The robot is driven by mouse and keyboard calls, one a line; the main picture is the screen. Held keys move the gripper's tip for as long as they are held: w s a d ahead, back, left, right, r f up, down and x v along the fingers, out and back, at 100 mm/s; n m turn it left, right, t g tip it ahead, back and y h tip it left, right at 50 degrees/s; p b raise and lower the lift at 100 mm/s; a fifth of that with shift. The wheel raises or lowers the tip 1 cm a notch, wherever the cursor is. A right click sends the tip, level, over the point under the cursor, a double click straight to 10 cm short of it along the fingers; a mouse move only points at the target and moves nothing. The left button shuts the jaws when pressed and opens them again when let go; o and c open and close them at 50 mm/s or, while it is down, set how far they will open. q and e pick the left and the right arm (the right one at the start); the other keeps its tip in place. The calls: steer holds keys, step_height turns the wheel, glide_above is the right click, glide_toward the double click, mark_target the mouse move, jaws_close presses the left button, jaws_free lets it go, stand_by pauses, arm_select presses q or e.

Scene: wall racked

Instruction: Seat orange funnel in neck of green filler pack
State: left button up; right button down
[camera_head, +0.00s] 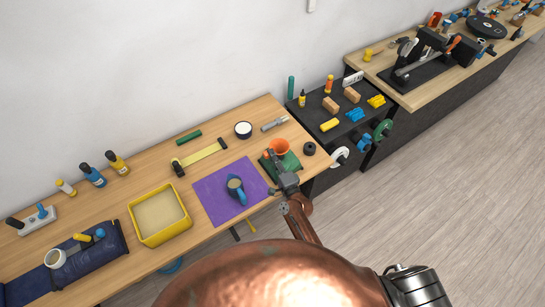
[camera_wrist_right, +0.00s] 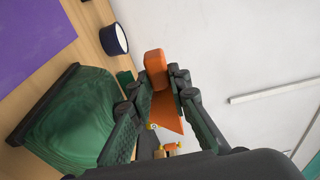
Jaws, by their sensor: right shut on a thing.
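The orange funnel (camera_head: 279,146) is held by my right gripper (camera_head: 274,158) at the back of the workbench, and its wide mouth shows in the head view. In the right wrist view the funnel (camera_wrist_right: 165,112) lies between the two fingers of my right gripper (camera_wrist_right: 158,84), which are shut on it. The green filler pack (camera_head: 290,163) lies on the bench beneath and beside the gripper, partly covered by it. In the right wrist view the pack (camera_wrist_right: 75,122) is left of the fingers. Its neck is hidden, and I cannot tell whether the funnel touches it. My left gripper is not in view.
A black ring-like item (camera_head: 310,149) stands right of the pack. A white-topped tub (camera_head: 243,130) and a grey tool (camera_head: 274,123) are behind. A dark shelf (camera_head: 345,125) adjoins the bench's right end.

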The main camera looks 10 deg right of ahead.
steer(key=c, duration=1.7)
jaws_free()
steer(key=shift+c, duration=0.2)
steer(key=s+d, duration=0.2)
steer(key=s, duration=0.9)
steer(key=shift+s+d, duration=0.15)
steer(key=shift+s, duration=0.25)
